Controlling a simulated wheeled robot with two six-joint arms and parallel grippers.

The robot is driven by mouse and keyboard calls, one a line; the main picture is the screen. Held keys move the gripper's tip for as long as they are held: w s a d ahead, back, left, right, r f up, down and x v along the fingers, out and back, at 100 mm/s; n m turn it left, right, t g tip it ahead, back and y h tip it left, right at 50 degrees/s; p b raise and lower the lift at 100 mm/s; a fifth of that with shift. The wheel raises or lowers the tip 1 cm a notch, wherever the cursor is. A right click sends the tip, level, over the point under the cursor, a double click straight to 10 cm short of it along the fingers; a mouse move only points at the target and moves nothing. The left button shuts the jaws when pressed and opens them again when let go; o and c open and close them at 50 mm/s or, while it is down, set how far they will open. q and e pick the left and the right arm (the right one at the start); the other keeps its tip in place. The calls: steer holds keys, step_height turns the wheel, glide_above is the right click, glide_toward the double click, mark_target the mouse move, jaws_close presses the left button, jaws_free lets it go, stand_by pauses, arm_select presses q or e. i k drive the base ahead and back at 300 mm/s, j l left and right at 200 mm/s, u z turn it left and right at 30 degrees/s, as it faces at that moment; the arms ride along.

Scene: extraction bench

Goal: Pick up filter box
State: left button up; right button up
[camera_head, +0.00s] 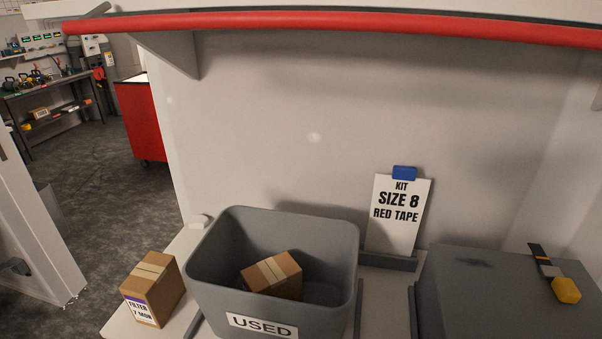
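A brown cardboard filter box (154,289) stands upright on the white bench top at the left, just left of the grey bin. Its front label has a purple stripe and reads "FILTER" with smaller text below. A second brown box (273,276) lies tilted inside the grey bin (213,263), which is labelled "USED"; no label shows on that box. Neither of my grippers is in view.
A sign reading "KIT SIZE 8 RED TAPE" (399,214) stands behind the bin. A grey case (490,300) with a yellow-tipped item (565,290) is at the right. A red bar (330,22) crosses above. Open floor lies left of the bench.

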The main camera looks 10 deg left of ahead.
mark_target(153, 288)
steer(key=u, duration=1.35)
